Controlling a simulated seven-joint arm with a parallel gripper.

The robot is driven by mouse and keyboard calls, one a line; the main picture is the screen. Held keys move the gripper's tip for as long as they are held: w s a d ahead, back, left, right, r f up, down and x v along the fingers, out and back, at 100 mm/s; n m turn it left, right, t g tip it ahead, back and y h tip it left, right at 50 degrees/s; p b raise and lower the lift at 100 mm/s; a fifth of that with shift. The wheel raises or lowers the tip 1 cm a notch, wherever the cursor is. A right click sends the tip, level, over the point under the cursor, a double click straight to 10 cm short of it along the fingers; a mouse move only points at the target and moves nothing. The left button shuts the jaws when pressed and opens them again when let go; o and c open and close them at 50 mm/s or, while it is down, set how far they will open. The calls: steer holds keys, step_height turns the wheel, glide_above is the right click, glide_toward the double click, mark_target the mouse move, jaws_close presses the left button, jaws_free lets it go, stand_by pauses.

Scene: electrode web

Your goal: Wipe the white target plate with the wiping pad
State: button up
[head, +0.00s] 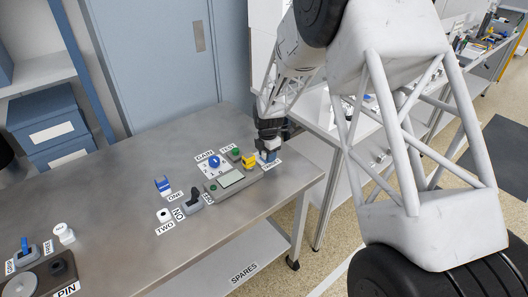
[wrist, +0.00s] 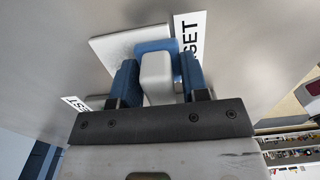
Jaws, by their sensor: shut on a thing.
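My gripper (wrist: 158,72) has two blue fingers shut on the pale handle of the wiping pad (wrist: 157,46), whose blue part shows beyond the fingertips. The white target plate (wrist: 108,50) lies on the table behind the pad, extending to the left in the wrist view. The pad overlaps the plate's right part in that view; I cannot tell whether they touch. In the head view, my gripper (head: 268,148) points down at the table's right end, beside a label. There the plate is mostly hidden by my gripper.
A blue stamp (head: 162,186) and dark-handled device (head: 192,199) stand further left. The table's right edge is close.

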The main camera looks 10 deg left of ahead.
steer(key=shift+s+d, duration=0.4)
steer(key=shift+w+a, duration=1.6)
steer(key=shift+w+a+r, duration=0.2)
steer(key=shift+w+a, duration=0.1)
steer(key=shift+w+a+f, duration=0.1)
steer(key=shift+w+a, duration=0.15)
steer(key=shift+w+a+r, duration=0.2)
steer(key=shift+r, duration=0.4)
steer(key=shift+w+a+r, duration=0.15)
steer(key=shift+w+r, duration=0.05)
steer(key=shift+r, duration=3.25)
